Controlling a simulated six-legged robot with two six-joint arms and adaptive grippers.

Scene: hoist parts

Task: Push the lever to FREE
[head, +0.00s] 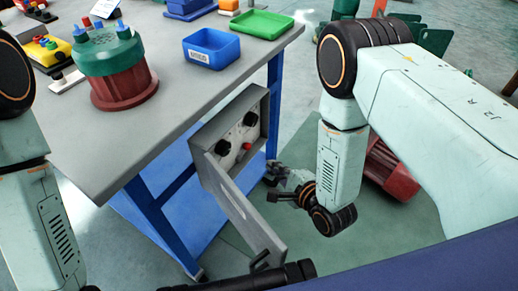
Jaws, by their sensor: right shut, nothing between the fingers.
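A grey control box (230,135) is mounted at the end of the workbench, its door (238,208) swung open and down toward me. Its face has two black knobs and a red button (247,146). I cannot make out a lever or the word FREE for sure. My right gripper (277,180) is shut and empty, to the right of the box door and apart from it, low over the floor. My left arm comes in at the left edge and runs down out of the picture; its gripper does not show.
The grey workbench (150,125) holds a dark red and green hoist part (122,85), a blue bin (212,52) and a green tray (262,24). A dark red part (385,172) sits on the floor behind my right arm. The floor right of the box is partly clear.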

